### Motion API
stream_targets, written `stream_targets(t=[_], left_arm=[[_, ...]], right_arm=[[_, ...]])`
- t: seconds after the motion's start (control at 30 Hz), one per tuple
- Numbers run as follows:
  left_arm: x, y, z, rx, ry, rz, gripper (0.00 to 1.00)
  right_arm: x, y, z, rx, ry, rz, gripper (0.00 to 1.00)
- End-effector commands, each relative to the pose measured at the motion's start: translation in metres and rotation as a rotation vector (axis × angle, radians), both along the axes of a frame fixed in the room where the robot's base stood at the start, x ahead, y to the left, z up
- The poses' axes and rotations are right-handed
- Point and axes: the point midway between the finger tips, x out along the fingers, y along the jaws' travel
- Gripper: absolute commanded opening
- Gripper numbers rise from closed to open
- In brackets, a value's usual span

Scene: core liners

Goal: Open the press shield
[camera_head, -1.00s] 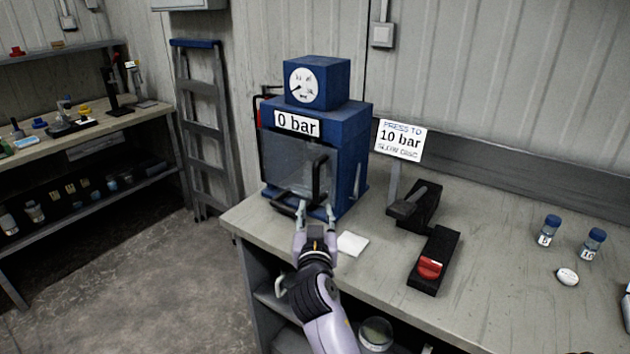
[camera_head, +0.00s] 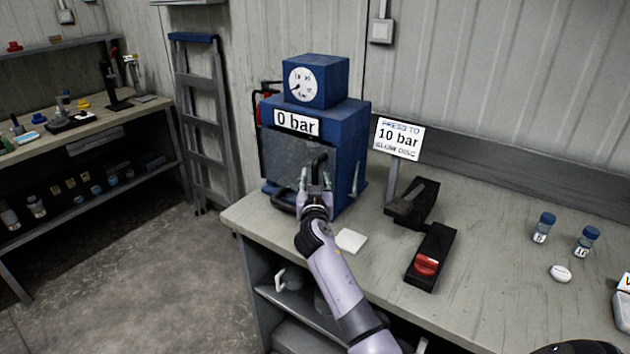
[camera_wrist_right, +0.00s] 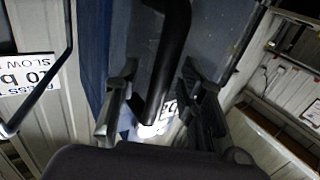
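The blue press (camera_head: 350,140) stands on the workbench, with a "0 bar" sign and a round gauge on top. Its clear shield (camera_head: 283,152) covers the front and appears closed. The black vertical shield handle (camera_head: 320,160) is on the shield's right side, partly hidden by my right gripper. My right gripper (camera_head: 315,180) is at the handle. In the right wrist view the fingers (camera_wrist_right: 160,100) are apart, one on each side of the handle (camera_wrist_right: 166,55), with gaps visible.
A white square pad (camera_head: 350,240) lies on the bench (camera_head: 480,240) in front of the press. A black lever unit (camera_head: 412,205), a red-switch box (camera_head: 430,260) and a "10 bar" sign (camera_head: 398,138) stand right of it. Two blue-capped vials (camera_head: 544,228) are farther right.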

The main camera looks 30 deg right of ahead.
Motion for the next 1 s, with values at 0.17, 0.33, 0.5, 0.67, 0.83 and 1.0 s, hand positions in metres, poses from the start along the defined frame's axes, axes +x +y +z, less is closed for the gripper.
stream_targets(t=[0.17,0.33,0.5,0.67,0.83,1.0], left_arm=[[-0.0003,0.0007,0.0,0.001,0.001,0.0,0.63],[-0.0003,0.0009,0.0,0.001,0.0,0.0,0.63],[-0.0002,0.0009,0.0,0.001,0.0,0.0,0.63],[-0.0002,0.0009,0.0,0.001,0.0,0.0,0.63],[-0.0001,0.0008,0.0,0.001,0.0,0.0,0.63],[-0.0001,0.0008,0.0,0.001,0.0,0.0,0.63]], right_arm=[[-0.0002,0.0002,-0.0001,0.0,0.0,0.0,0.32],[-0.0003,0.0003,-0.0002,0.0,0.0,0.0,0.21],[-0.0004,0.0004,-0.0002,0.0,0.0,0.0,0.1],[-0.0004,0.0004,-0.0002,0.0,0.0,0.0,0.0],[-0.0004,0.0003,-0.0003,0.001,0.001,0.0,0.0],[-0.0004,0.0003,-0.0003,0.001,0.001,0.0,0.0]])
